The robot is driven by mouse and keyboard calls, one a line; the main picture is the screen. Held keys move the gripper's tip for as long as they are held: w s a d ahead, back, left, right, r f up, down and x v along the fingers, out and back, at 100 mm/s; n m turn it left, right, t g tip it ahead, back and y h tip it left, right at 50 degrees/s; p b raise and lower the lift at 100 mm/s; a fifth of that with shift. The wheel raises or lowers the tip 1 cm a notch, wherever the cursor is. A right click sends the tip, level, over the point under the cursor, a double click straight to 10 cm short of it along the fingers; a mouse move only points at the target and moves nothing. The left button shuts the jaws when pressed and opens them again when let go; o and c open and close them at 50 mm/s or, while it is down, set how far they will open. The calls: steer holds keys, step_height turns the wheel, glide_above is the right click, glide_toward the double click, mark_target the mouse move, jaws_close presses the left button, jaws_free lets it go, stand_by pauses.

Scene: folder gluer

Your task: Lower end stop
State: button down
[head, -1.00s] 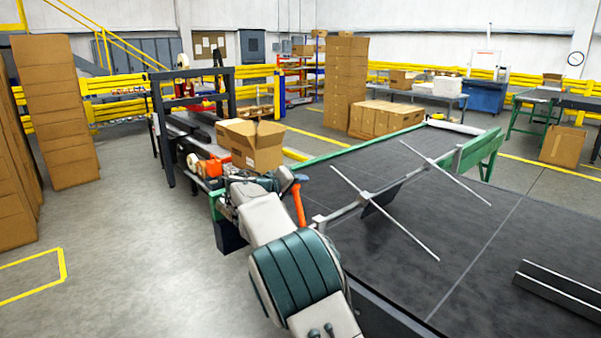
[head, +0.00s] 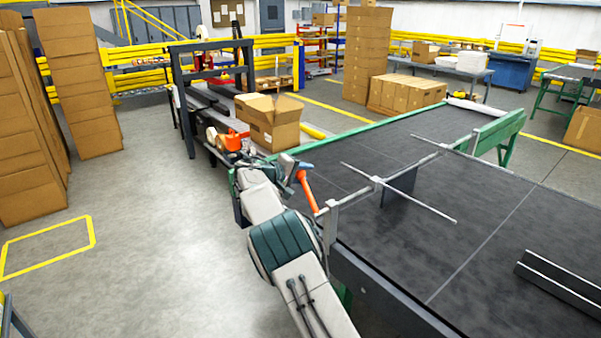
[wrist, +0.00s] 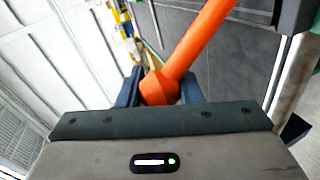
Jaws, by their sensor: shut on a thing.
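The end stop is a grey metal bar (head: 376,183) with thin cross rods and a dark plate (head: 399,187), over the near side of the black belt table. The plate hangs from the bar close above the belt; I cannot tell whether it touches. An orange lever (head: 308,190) joins the bar's near end and slants up and left. My gripper (head: 299,170) is shut on the lever's free end. In the wrist view the lever's orange knob (wrist: 158,88) sits between the dark blue fingers of my gripper (wrist: 160,93), and its shaft runs up right.
The black belt table (head: 480,220) has green side rails and a dark metal profile (head: 560,285) lying at right. An open cardboard box (head: 272,125) stands on the machine beyond my gripper. Box stacks (head: 80,85) stand at left. The floor at left is clear.

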steer(key=c, duration=1)
jaws_free()
steer(key=shift+w+a+f, duration=0.1)
steer(key=shift+a+f, duration=0.05)
steer(key=b+v, duration=0.3)
steer(key=v, duration=1.1)
steer(key=shift+b, duration=0.4)
